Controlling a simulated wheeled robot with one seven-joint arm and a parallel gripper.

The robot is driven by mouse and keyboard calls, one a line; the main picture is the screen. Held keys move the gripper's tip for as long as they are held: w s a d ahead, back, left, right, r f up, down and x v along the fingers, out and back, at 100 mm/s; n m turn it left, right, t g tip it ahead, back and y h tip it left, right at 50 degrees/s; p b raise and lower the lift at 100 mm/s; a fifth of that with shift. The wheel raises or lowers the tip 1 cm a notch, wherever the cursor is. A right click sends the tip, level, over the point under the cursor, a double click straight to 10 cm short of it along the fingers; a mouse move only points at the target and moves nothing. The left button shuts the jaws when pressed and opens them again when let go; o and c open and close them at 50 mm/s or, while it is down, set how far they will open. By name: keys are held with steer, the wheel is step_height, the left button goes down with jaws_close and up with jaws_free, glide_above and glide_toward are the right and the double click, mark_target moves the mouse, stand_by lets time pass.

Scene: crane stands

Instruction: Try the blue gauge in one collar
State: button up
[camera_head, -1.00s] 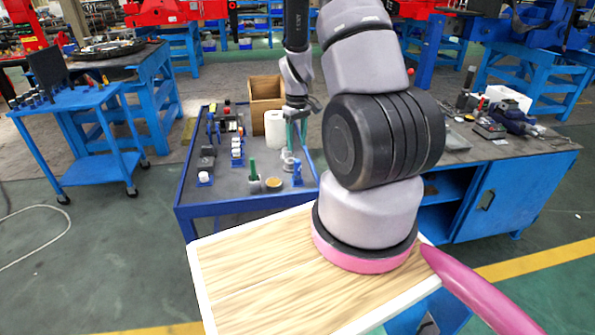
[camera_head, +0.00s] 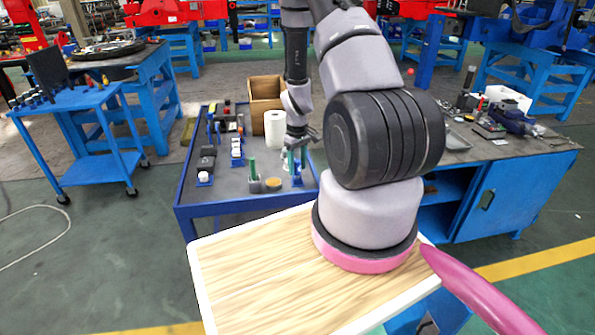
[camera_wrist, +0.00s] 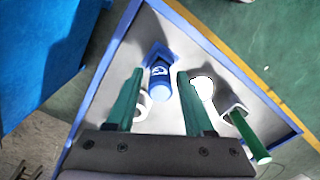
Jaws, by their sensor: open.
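A blue cylinder with a white mark, which looks like the blue gauge (camera_wrist: 160,82), stands in a blue holder (camera_wrist: 158,54) in the wrist view. It also shows as blue (camera_head: 297,179) at the cart's near right in the head view. My gripper (camera_wrist: 161,88) is open, its two green fingers to either side of the gauge in the picture. Contact cannot be seen. In the head view my gripper (camera_head: 297,160) is just above the gauge. A white round piece (camera_wrist: 143,105), perhaps a collar, is partly hidden by the left finger.
A green cylinder (camera_head: 253,168) stands in a grey block, with a tan disc (camera_head: 273,184) beside it. White pieces (camera_head: 237,155) form a row on the cart (camera_head: 225,197). A white roll (camera_head: 275,128) and an open wooden box (camera_head: 265,88) stand behind.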

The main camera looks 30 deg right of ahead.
jaws_close()
steer(key=shift+r, duration=2.7)
